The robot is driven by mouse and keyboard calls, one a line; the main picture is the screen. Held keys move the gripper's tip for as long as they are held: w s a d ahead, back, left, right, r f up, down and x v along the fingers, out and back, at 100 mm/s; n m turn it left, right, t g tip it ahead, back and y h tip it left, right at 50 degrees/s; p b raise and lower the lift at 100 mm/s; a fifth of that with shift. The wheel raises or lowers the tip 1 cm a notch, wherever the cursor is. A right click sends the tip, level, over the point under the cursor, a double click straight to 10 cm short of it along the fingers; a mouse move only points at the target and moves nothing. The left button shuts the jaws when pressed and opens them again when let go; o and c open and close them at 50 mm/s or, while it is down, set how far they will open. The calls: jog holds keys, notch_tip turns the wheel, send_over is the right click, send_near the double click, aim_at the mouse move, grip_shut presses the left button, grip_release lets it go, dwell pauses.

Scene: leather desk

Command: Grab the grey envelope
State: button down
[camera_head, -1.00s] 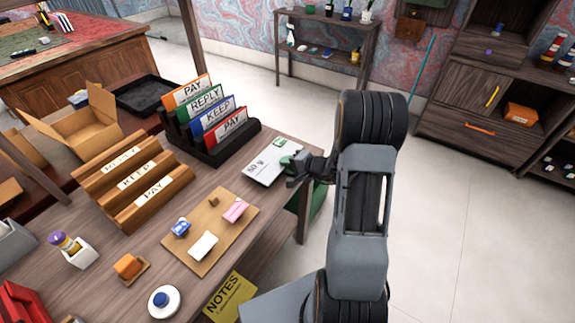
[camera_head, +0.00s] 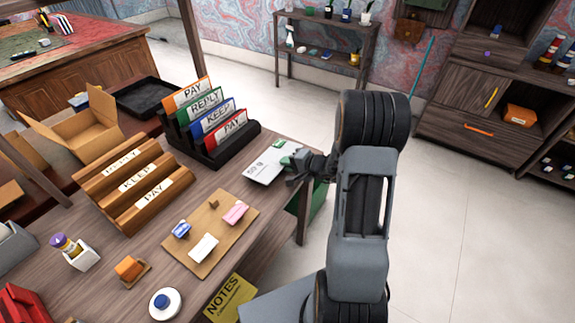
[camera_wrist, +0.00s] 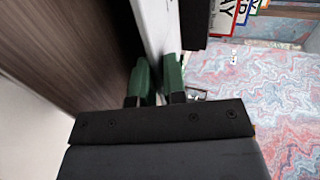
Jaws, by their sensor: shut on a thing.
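The grey envelope (camera_head: 262,170) looks pale grey to white, with dark print and a green patch at its far end. It is at the right edge of the desk in the head view, just right of the folder rack. My gripper (camera_head: 290,162) is at its right edge and shut on it. In the wrist view, the green fingers of my gripper (camera_wrist: 158,82) stand on both sides of the pale envelope (camera_wrist: 154,25). The envelope part between the fingers is hidden. I cannot tell if the envelope is clear of the desk.
A black rack (camera_head: 213,155) with coloured folders stands close left of the envelope. A wooden tiered sorter (camera_head: 130,185) and a cork board (camera_head: 222,217) with small items are nearer. Open floor (camera_head: 460,220) lies right of the desk.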

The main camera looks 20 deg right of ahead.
jog(key=shift+s+r, duration=0.1)
jog(key=shift+r, duration=0.3)
jog(key=shift+f, duration=0.1)
jog(key=p+v, duration=0.1)
jog(key=v, duration=1.3)
jog(key=shift+s+d+p, duration=0.3)
jog(key=shift+d+p, duration=0.05)
jog(key=shift+d, duration=0.1)
